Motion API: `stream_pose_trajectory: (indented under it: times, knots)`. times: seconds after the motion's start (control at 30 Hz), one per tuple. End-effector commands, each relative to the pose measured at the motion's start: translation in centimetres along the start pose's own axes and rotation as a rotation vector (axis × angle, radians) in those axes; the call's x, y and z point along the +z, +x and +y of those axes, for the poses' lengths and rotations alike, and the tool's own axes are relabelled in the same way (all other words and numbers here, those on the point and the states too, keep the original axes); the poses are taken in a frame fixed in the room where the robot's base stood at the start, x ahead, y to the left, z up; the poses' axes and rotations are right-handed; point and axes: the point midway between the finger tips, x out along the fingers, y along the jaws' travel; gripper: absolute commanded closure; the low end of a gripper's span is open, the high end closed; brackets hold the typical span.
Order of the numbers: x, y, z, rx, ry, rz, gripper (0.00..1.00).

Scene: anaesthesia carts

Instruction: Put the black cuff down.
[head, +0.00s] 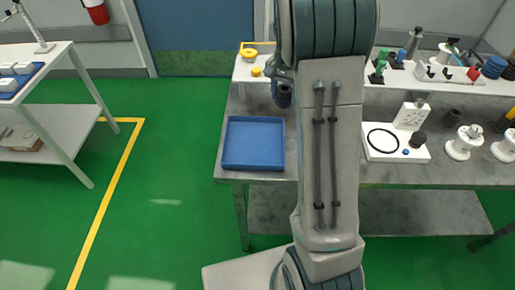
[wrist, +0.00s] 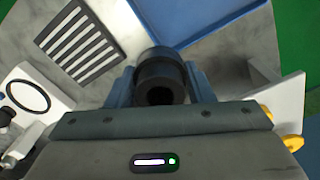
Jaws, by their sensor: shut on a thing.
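The black cuff (wrist: 160,77) is a short dark cylinder with a hollow end facing the wrist camera. My gripper (wrist: 161,85) is shut on it, with one blue finger on each side. The cuff is over the grey worktop, near the blue tray's edge in the wrist view; its height above the surface is hard to judge.
The blue tray (head: 253,143) is empty on the metal bench, left of my arm. A slatted plate (wrist: 82,47) lies beside the cuff. Right of my arm stands a white board (head: 376,155) with a black ring (head: 383,129). A crowded white shelf (head: 400,73) runs behind.

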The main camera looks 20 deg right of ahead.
Motion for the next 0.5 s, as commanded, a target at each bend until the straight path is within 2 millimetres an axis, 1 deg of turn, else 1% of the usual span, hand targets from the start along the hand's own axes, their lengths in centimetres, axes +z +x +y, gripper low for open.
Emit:
stream_pose_trajectory:
  times: [0.03, 0.07, 0.17, 0.4, 0.5]
  knots:
    - [-0.1, 0.5, 0.6, -0.001, 0.031, -0.001, 0.76]
    - [-0.1, 0.6, 0.7, -0.001, 0.043, -0.001, 0.76]
    - [1.0, 1.1, 0.4, 0.0, 0.058, -0.003, 0.76]
    - [5.8, 4.2, -2.2, 0.002, 0.054, -0.004, 0.76]
    - [7.6, 5.5, -3.2, 0.002, 0.055, -0.004, 0.76]
